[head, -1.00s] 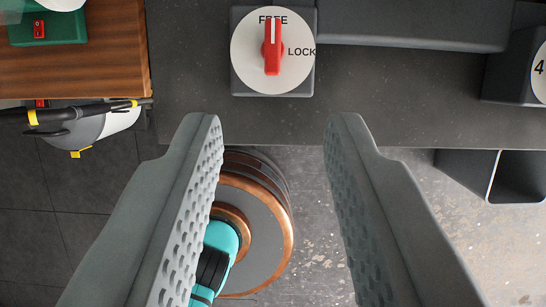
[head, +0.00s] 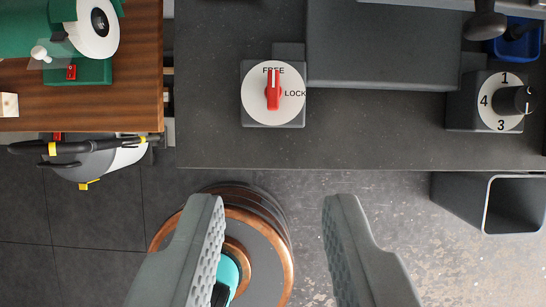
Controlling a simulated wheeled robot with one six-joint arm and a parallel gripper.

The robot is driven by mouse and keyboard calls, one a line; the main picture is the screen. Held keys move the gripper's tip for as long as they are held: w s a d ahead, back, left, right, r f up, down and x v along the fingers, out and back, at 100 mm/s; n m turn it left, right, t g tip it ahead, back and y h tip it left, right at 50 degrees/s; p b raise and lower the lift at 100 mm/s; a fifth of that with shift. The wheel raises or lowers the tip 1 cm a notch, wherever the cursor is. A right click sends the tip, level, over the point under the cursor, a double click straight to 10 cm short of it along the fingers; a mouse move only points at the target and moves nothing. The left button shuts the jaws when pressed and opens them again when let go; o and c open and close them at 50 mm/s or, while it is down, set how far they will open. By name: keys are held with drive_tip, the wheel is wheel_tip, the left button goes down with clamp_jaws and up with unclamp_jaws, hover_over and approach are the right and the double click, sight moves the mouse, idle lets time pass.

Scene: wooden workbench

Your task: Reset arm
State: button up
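My gripper (head: 273,205) is open and empty, with its two grey fingers wide apart at the bottom of the view.
A wooden bench (head: 140,70) with a green grinder (head: 90,72) stands at left, above a black-handled machine (head: 95,155). The grey bench (head: 370,130) carries a numbered dial (head: 497,100) at right. A grey open box (head: 500,205) is below it.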

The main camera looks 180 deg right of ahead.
drive_tip(key=s+a+f+t, duration=0.4)
drive_tip(key=s+a+t, duration=0.2)
drive_tip(key=s+a, duration=0.3)
drive_tip(key=s+a+f+t, duration=0.5)
drive_tip(key=s+a+t, duration=0.1)
drive_tip(key=s+a, duration=0.3)
drive_tip(key=shift+a+m+t, duration=0.2)
drive_tip(key=shift+m+t, duration=0.1)
drive_tip(key=shift+t, duration=0.1)
